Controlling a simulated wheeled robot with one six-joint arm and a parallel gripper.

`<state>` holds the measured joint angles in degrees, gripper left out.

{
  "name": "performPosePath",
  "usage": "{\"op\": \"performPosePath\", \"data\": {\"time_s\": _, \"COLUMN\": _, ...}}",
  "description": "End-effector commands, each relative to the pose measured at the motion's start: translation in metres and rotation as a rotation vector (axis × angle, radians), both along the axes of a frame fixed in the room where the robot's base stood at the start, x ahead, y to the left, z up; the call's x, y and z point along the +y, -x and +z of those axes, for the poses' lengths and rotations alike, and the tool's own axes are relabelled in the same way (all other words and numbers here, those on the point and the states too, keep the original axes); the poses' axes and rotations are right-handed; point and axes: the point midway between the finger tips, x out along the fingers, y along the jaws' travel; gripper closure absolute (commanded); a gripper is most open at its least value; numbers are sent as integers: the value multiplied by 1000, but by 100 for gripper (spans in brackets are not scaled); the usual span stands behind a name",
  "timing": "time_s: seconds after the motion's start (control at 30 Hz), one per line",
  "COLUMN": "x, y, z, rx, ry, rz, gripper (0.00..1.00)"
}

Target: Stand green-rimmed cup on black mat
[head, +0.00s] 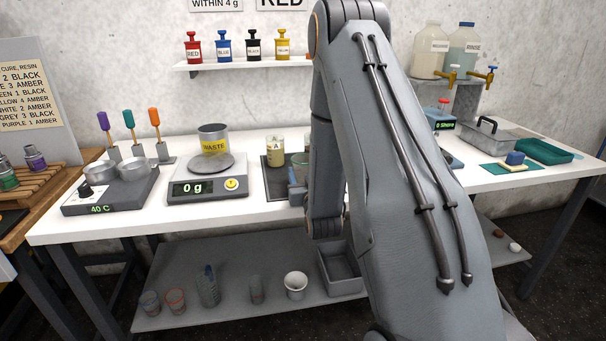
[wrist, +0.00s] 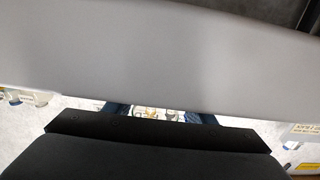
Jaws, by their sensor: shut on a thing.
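My gripper (wrist: 160,115) shows in the wrist view as two dark blue fingertips, mostly hidden by a large grey surface and the black gripper body. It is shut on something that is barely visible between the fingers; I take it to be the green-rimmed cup. A clear, green-tinged cup (head: 298,161) shows partly at the arm's left edge, just right of the black mat (head: 271,164). I cannot tell whether it touches anything below. A jar marked A (head: 275,152) stands on the mat.
A scale (head: 208,185) with a WASTE container (head: 214,140) stands left of the mat. A hot plate (head: 110,190) is farther left. Several cups and a grey bin (head: 340,270) are on the lower shelf. A green tray (head: 543,151) lies at the right.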

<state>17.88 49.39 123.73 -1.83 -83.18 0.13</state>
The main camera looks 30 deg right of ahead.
Motion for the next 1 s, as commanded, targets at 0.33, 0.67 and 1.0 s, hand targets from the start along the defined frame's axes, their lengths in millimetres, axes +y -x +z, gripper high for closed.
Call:
{"op": "performPosePath", "data": {"time_s": 0.33, "x": 0, "y": 0, "z": -1, "rx": 1, "ry": 0, "rz": 0, "gripper": 31}}
{"op": "performPosePath", "data": {"time_s": 0.67, "x": 5, "y": 16, "z": 0, "rx": 3, "ry": -1, "rz": 0, "gripper": 31}}
{"op": "performPosePath", "data": {"time_s": 1.0, "x": 24, "y": 83, "z": 0, "rx": 2, "ry": -1, "rz": -1, "gripper": 31}}
